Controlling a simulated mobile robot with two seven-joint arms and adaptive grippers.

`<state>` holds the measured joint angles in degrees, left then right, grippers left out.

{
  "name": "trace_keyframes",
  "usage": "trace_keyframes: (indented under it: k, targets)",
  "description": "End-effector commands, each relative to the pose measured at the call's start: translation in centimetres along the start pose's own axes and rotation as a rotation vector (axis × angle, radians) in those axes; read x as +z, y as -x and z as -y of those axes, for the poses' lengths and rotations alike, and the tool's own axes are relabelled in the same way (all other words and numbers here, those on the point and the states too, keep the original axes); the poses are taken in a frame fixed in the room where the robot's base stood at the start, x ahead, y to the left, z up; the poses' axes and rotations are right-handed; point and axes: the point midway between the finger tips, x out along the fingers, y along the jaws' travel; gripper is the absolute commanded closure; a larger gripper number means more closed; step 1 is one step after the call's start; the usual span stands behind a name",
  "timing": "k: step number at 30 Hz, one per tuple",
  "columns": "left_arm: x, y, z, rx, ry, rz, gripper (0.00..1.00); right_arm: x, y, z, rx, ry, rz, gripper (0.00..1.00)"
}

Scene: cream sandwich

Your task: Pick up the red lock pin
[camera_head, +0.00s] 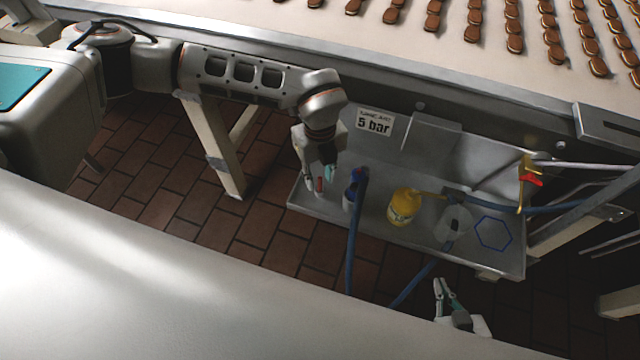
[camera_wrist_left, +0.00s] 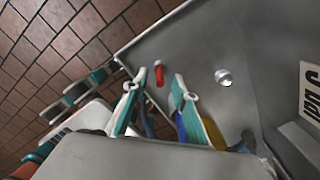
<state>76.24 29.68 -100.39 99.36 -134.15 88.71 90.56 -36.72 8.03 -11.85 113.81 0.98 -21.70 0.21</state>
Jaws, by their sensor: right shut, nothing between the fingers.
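The red lock pin (camera_wrist_left: 160,77) is a small red cylinder over the grey metal tray in the left wrist view. In the head view a bit of the red pin (camera_head: 319,185) shows beside my left fingers. My left gripper (camera_wrist_left: 161,84) is open, pointing down at the tray, with a fingertip on either side of the pin in the left wrist view. I cannot tell whether either finger touches it. My left gripper (camera_head: 322,182) is over the tray's left end in the head view. My right gripper (camera_head: 446,288) is shut and empty, low in front of the tray.
A red-handled valve (camera_head: 530,178) is at the right. The conveyor edge (camera_head: 440,78) runs above.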

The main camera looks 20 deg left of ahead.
Motion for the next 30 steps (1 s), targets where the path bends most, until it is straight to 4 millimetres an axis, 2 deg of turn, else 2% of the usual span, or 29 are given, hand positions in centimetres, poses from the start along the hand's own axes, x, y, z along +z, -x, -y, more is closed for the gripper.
trace_keyframes:
  k: [3,9,12,13,24,30]
  targets:
    - [0.0,-1.1,0.0,-0.001,-0.001,-0.001,0.72,0.1,-0.1,0.0,0.001,0.001,0.0,1.0]
    - [0.0,-1.1,0.0,-0.002,-0.001,0.0,0.72,0.1,-0.1,0.0,0.001,0.002,0.001,1.0]
    - [0.0,-1.1,0.0,-0.002,-0.001,0.0,0.98,0.1,-0.1,0.0,0.001,0.002,0.0,1.0]
    - [0.0,-1.1,0.0,-0.002,-0.001,0.0,1.0,0.1,-0.1,0.0,0.001,0.002,0.0,1.0]
    - [0.0,-1.0,0.0,-0.002,-0.001,0.0,1.0,0.0,-0.1,0.0,0.001,0.001,-0.001,1.0]
    - [0.1,0.2,0.1,-0.004,-0.001,0.001,1.0,-0.3,0.0,-0.1,0.002,0.001,-0.004,1.0]
